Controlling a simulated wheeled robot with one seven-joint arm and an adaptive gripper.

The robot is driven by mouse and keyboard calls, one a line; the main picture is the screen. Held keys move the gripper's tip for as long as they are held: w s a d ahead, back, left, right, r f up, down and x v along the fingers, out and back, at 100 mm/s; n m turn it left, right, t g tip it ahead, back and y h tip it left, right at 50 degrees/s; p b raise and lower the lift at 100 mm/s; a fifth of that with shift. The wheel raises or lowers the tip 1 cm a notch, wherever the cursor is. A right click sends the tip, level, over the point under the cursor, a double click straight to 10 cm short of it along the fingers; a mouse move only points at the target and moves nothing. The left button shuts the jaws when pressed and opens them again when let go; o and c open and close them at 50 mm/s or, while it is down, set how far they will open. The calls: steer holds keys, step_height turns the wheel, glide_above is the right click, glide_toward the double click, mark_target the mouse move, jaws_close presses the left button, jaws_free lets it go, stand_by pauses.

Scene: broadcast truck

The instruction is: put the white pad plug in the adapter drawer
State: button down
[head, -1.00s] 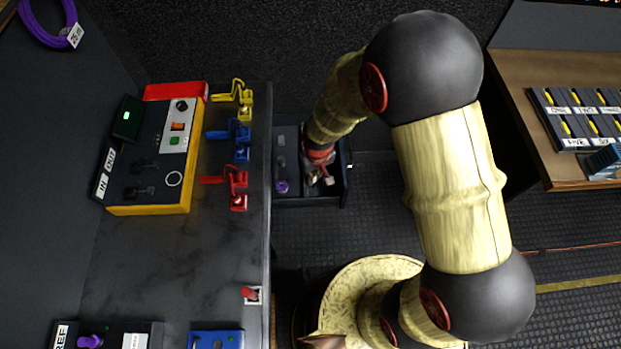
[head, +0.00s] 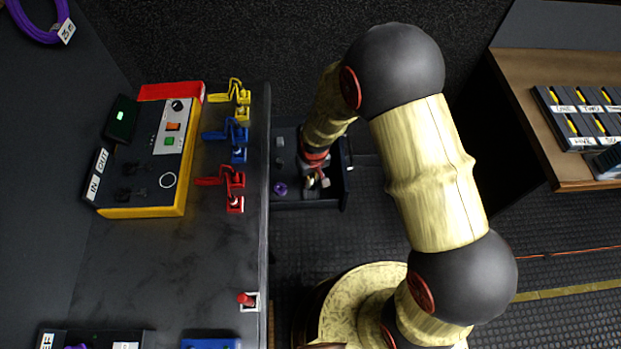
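A small red plug (head: 246,299) is on a white pad (head: 251,308) near the right edge of the dark counter. The open adapter drawer (head: 344,193) is beside the counter, below its top. A purple piece (head: 280,188) and a small grey piece (head: 280,142) lie inside it. My gripper (head: 316,183) points down over or into the drawer. Its fingers are small and partly hidden by my wrist, so I cannot tell whether they are open or hold anything.
A yellow-sided control box (head: 145,212) stands on the counter. Yellow (head: 243,97), blue (head: 239,140) and red (head: 235,188) connectors line the counter edge near the drawer. A wooden desk (head: 540,130) with labelled units is at right. Ribbed floor lies between.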

steer(key=shift+f, duration=0.6)
steer(key=c, duration=1.8)
jaws_free()
steer(key=shift+o, duration=0.2)
steer(key=shift+r, duration=0.1)
steer(key=s+d+r+t+p, duration=0.1)
steer(key=d+r+p, duration=0.1)
steer(key=r, duration=1)
steer(key=d+r+p, duration=0.2)
steer(key=r+p, duration=0.1)
steer(key=r, duration=0.8)
steer(key=s+d+r+m+t, duration=0.1)
steer(key=s+d+r+m, duration=0.1)
steer(key=s+d+r, duration=0.3)
steer(key=s+d+r+m+t, duration=0.2)
steer(key=s+d+r, duration=0.3)
steer(key=s+r, duration=0.8)
step_height(320, 180, up, 4)
steer(key=shift+s+d+r, duration=0.15)
steer(key=shift+s+r, duration=0.1)
steer(key=shift+s, duration=0.05)
